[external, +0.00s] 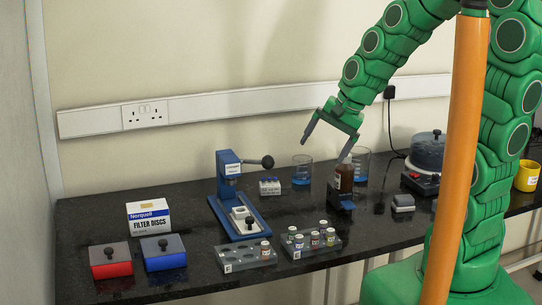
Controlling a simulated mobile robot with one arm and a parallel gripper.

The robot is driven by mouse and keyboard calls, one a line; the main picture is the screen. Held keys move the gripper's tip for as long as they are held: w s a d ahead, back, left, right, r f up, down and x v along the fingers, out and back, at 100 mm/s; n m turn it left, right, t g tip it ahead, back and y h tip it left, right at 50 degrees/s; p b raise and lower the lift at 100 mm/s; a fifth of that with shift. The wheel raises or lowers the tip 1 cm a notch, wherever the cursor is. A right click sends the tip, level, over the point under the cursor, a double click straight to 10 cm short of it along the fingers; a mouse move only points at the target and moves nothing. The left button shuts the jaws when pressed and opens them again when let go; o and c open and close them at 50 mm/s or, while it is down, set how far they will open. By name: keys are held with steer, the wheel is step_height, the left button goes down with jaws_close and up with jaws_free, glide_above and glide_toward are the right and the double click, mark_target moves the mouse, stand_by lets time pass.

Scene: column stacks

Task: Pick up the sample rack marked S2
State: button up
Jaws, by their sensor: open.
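Two clear grey sample racks stand side by side near the front edge of the bench. The left rack (243,263) holds one vial at its right end and has several empty holes. The right rack (318,247) holds several vials with white and green caps. Each has a small pale label at its left front, too small to read, so I cannot tell which is S2. My gripper (327,147) is open and empty, pointing down well above the bench, behind and above the right rack. One finger is near the top of an amber bottle in the picture; I cannot tell the gap.
The amber bottle (344,178) stands at a dark blue holder (341,197). A blue press (229,184) stands behind the left rack. Beakers (302,170), a filter disc box (148,219), a red box (110,262) and a blue box (164,254) are around. Bench right of the racks is clear.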

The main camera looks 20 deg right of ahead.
steer(key=w+a+f+m+t+y, duration=0.1)
steer(key=w+a+f+m+t, duration=0.2)
steer(key=w+a+m, duration=0.45)
steer(key=m+t+h, duration=0.6)
steer(key=m, duration=1.1)
glide_above(271, 187)
steer(key=s, duration=0.3)
steer(key=f, duration=1.3)
steer(key=shift+w+d, duration=0.15)
steer(key=shift+d, duration=0.15)
steer(key=f+m, duration=0.1)
steer(key=m, duration=0.1)
steer(key=s+f+m+h, duration=0.1)
steer(key=shift+d+f+m, duration=0.1)
steer(key=shift+m, duration=0.25)
steer(key=shift+s+a+f+m+t+h, duration=0.3)
steer(key=shift+s+a+f+m+h, duration=0.3)
steer(key=shift+m, duration=0.3)
steer(key=shift+s+a+f+m, duration=0.1)
steer(key=shift+s+a+m, duration=0.45)
steer(key=shift+m, duration=0.15)
steer(key=shift+w+f, duration=0.4)
steer(key=shift+w, duration=0.25)
steer(key=shift+w+d+f, duration=0.1)
steer(key=shift+w+d, duration=0.2)
steer(key=shift+w, duration=0.15)
